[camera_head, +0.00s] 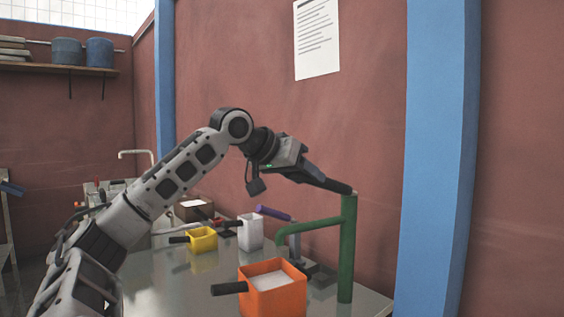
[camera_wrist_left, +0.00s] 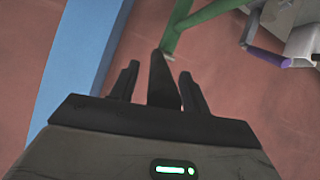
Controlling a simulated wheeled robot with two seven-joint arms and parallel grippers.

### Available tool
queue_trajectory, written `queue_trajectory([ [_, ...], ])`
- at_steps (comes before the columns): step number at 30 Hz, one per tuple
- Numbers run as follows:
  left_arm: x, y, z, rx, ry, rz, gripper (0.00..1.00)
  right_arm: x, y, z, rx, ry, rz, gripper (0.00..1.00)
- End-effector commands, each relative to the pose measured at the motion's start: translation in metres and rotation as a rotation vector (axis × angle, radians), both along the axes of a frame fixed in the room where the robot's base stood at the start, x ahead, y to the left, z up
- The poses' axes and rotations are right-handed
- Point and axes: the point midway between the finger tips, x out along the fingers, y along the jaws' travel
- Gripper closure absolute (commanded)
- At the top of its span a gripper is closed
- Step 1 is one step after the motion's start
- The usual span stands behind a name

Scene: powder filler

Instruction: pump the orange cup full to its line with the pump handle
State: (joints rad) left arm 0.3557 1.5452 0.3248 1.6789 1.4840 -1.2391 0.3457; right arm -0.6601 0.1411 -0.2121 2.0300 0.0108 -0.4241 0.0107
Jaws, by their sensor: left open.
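The orange cup (camera_head: 272,299) stands on the table under the spout of the green pump (camera_head: 347,250), with its black handle pointing left. White powder shows inside it; I cannot make out a fill line. The dark pump handle (camera_head: 338,187) joins the top of the green post and slopes up toward my left gripper (camera_head: 310,172). In the left wrist view, the handle (camera_wrist_left: 163,82) lies between the two separated fingers of my left gripper (camera_wrist_left: 160,88). The gripper is open around it, and I cannot tell whether a finger touches it. My right gripper is out of view.
A yellow cup (camera_head: 202,240) and a white cup (camera_head: 250,232) stand farther back on the table. A second pump with a purple handle (camera_head: 273,213) is behind the green one. The red wall (camera_head: 370,130) and a blue pillar (camera_head: 437,170) rise close behind.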

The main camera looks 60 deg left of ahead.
Motion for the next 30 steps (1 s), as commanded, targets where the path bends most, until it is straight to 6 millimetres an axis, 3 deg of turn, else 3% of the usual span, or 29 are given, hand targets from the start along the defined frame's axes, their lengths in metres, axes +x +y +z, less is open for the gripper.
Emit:
queue_trajectory([
  [7,-0.043,-0.002,0.023,0.001,-0.009,-0.001,0.53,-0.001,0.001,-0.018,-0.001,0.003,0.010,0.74],
  [18,-0.112,-0.003,0.069,0.002,-0.006,0.001,0.53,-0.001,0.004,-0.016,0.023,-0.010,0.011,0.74],
  [24,-0.127,-0.004,0.079,0.000,-0.005,0.000,0.53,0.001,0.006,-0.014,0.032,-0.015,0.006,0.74],
  [30,-0.130,-0.004,0.080,0.001,-0.003,-0.001,0.53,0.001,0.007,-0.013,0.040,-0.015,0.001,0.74],
])
